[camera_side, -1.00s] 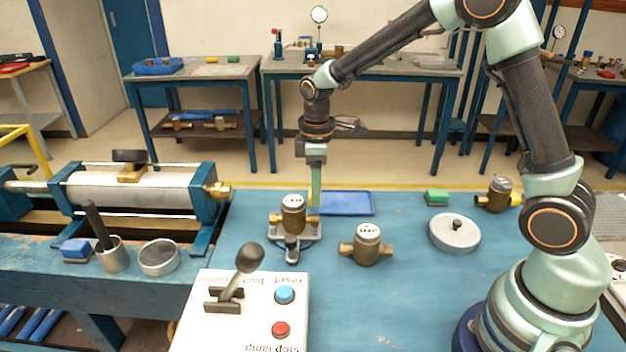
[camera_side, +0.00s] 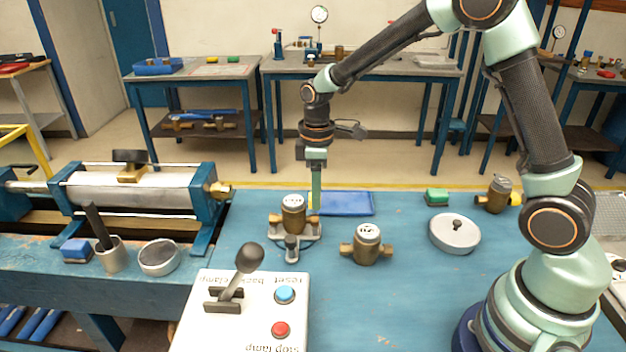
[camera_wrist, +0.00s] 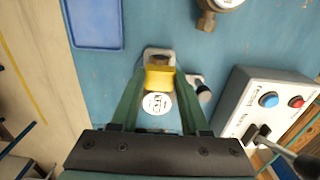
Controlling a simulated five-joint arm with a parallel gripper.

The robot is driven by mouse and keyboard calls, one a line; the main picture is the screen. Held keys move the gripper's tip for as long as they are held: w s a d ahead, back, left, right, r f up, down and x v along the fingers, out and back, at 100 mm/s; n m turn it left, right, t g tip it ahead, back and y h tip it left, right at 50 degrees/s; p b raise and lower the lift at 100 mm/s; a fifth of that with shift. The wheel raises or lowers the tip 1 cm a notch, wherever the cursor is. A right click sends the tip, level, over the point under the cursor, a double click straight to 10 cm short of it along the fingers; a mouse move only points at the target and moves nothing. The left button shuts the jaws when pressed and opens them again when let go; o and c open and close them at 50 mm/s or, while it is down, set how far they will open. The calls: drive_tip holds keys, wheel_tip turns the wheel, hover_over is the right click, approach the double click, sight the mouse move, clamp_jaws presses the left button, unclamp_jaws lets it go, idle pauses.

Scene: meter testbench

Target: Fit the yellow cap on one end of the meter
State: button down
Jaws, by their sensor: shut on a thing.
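The brass meter with a white dial (camera_side: 293,212) stands upright in a small grey clamp fixture (camera_side: 312,234) on the blue bench. Its dial also shows in the wrist view (camera_wrist: 157,103). My gripper (camera_wrist: 160,77) points down at the meter and is shut on the yellow cap (camera_wrist: 160,79). The cap lies right beside the dial in the wrist view, at one end of the meter. I cannot tell whether it is seated there. In the side view my gripper (camera_side: 315,200) is just behind the meter's right side and the cap is mostly hidden.
A second brass meter (camera_side: 366,246) stands to the right, with a grey round lid (camera_side: 454,233) beyond it. A blue tray (camera_side: 345,203) lies behind the fixture. A control box with a lever (camera_side: 245,310) stands in front. Another meter (camera_side: 496,195) is at the back right.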

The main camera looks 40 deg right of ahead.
sight(316, 215)
drive_tip(key=shift+f, duration=2.3)
idle(1.7)
drive_tip(key=shift+c, duration=0.4)
unclamp_jaws()
idle(0.4)
drive_tip(key=shift+r, duration=3.5)
